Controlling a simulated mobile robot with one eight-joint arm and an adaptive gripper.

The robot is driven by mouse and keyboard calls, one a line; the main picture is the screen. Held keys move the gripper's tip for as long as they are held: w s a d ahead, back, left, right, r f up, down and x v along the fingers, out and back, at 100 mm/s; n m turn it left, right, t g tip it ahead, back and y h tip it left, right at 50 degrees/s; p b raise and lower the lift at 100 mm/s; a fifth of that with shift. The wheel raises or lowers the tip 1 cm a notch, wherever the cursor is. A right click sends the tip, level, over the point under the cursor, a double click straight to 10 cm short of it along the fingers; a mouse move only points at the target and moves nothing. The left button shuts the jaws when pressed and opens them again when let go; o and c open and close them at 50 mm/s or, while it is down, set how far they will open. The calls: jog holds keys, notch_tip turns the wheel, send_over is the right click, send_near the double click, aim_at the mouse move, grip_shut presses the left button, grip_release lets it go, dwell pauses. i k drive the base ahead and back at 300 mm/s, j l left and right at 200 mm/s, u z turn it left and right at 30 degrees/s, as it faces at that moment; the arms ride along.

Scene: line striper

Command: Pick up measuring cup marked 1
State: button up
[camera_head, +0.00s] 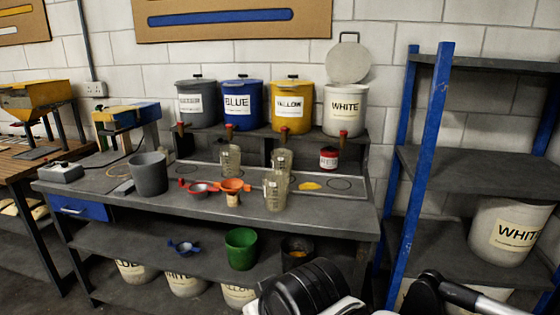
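Several clear, yellowish measuring cups stand upright on the grey workbench (110,185). One measuring cup (229,160) is at the back left under the dispensing shelf, a second measuring cup (281,159) is to its right, and a third measuring cup (275,191) stands nearest the front. The third partly covers the second. Their marks are too small to read, so I cannot tell which is marked 1. Dark and pale parts of my own arm show at the bottom, below the bench. My gripper's fingers are not seen.
An orange funnel (234,186) and a red-handled funnel (199,189) lie left of the front cup. A grey bucket (149,173) stands farther left. A small red-labelled jar (328,158) and yellow powder (310,186) are at right. A blue-framed rack (432,150) stands beside the bench.

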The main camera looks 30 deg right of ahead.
aim_at(282, 159)
jog(key=i+j+z, duration=0.15)
jog(key=i, duration=0.25)
jog(key=i+j+z, duration=0.15)
jog(key=i, duration=0.25)
jog(key=i+j+z, duration=0.15)
jog(key=i, duration=0.75)
